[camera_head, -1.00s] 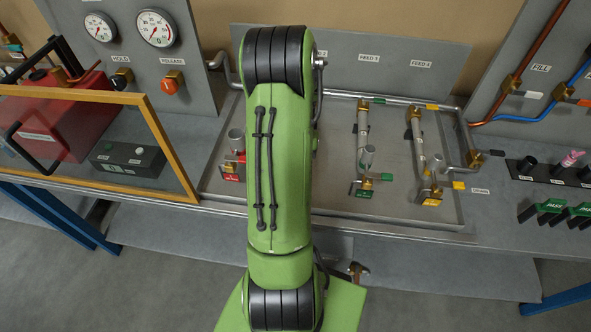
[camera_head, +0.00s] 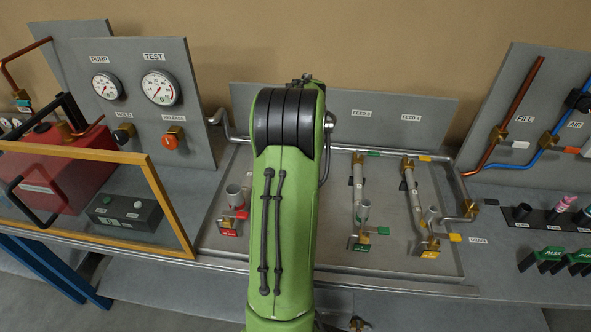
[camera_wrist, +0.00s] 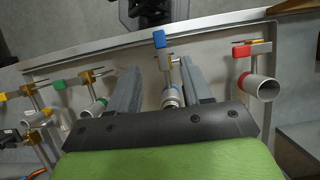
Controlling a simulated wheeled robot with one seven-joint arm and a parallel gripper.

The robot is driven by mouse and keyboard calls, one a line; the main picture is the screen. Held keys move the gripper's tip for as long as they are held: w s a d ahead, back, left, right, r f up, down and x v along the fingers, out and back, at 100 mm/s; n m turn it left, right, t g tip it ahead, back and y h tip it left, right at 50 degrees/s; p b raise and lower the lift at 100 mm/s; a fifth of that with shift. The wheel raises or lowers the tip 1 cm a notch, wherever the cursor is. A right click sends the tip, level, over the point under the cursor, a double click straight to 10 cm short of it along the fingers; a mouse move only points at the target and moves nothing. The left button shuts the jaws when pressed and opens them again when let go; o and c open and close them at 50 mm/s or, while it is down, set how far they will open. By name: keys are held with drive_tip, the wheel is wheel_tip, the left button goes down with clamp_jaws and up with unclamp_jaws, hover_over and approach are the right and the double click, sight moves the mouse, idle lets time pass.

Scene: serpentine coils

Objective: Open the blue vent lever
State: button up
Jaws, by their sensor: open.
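The blue vent lever (camera_wrist: 159,39) shows only in the wrist view, as a blue-tipped handle on a small valve above a pipe stub. My gripper (camera_wrist: 160,66) is open, its two grey fingers pointing toward the valve. The valve and its pipe lie between the fingers in the picture, and the blue tip is a little beyond the fingertips. I see no contact, but the depth gap is hard to judge. In the head view my own green arm hides the blue lever and the gripper.
A red-handled valve (camera_wrist: 242,51) stands right of the gripper; green (camera_wrist: 59,84) and yellow valves stand left. The tray (camera_head: 420,268) has a raised rim. A gauge panel (camera_head: 190,75) and a yellow-framed clear guard (camera_head: 160,200) stand left; copper and blue pipes are right.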

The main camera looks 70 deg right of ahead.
drive_tip(key=p+v, duration=0.1)
drive_tip(key=v, duration=0.4)
drive_tip(key=shift+r, duration=0.15)
